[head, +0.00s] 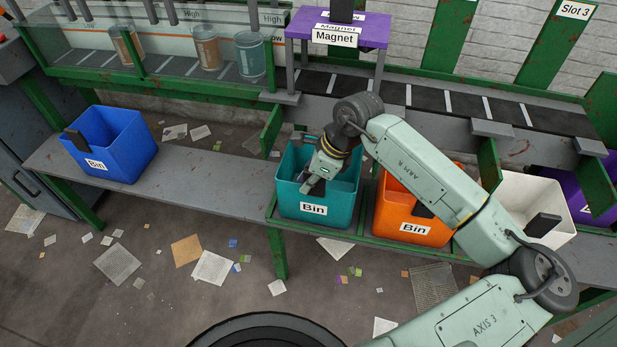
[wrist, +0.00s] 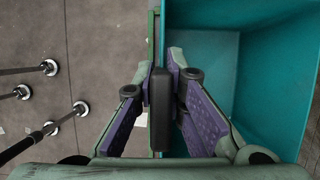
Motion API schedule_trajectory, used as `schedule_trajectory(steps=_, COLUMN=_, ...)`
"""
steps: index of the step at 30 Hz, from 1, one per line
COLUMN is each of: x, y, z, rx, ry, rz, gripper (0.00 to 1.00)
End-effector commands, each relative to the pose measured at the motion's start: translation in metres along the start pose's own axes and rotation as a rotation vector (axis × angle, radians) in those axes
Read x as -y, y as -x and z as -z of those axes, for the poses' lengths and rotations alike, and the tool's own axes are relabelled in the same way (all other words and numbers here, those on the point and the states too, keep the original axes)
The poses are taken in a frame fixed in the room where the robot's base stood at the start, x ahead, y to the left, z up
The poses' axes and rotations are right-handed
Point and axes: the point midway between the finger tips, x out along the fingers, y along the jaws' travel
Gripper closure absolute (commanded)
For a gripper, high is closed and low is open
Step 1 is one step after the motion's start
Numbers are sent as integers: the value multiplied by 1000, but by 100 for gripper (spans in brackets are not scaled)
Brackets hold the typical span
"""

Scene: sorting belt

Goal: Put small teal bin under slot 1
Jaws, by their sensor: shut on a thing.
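The small teal bin (head: 342,196) stands on the low shelf beneath the purple magnet unit, with a white "Bin" label on its front. My gripper (head: 314,184) is at the bin's near wall, pointing down. In the wrist view my gripper (wrist: 161,92) is shut on the black grip block of the bin, one purple-padded finger on each side. The bin's empty interior (wrist: 205,95) shows to the right of the fingers. No slot 1 sign is visible; a "Slot 3" sign (head: 575,10) is at the top right.
An orange bin (head: 390,215) stands close to the right of the teal bin. A white bin (head: 520,195) and a purple bin (head: 585,200) are farther right. A blue bin (head: 125,150) is at the left, with bare shelf (head: 210,170) between it and the teal bin.

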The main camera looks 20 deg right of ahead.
Motion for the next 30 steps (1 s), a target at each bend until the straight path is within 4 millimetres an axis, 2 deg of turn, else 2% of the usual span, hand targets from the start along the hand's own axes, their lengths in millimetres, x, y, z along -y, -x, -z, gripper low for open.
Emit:
schedule_trajectory(steps=12, x=0, y=-6, z=2, rx=0, ry=1, rz=3, gripper=100)
schedule_trajectory(steps=13, x=0, y=-4, z=2, rx=0, ry=1, rz=2, gripper=88)
schedule_trajectory(steps=21, x=0, y=-4, z=2, rx=0, ry=1, rz=2, gripper=70)
schedule_trajectory(steps=30, x=0, y=-3, z=2, rx=0, ry=1, rz=1, gripper=69)
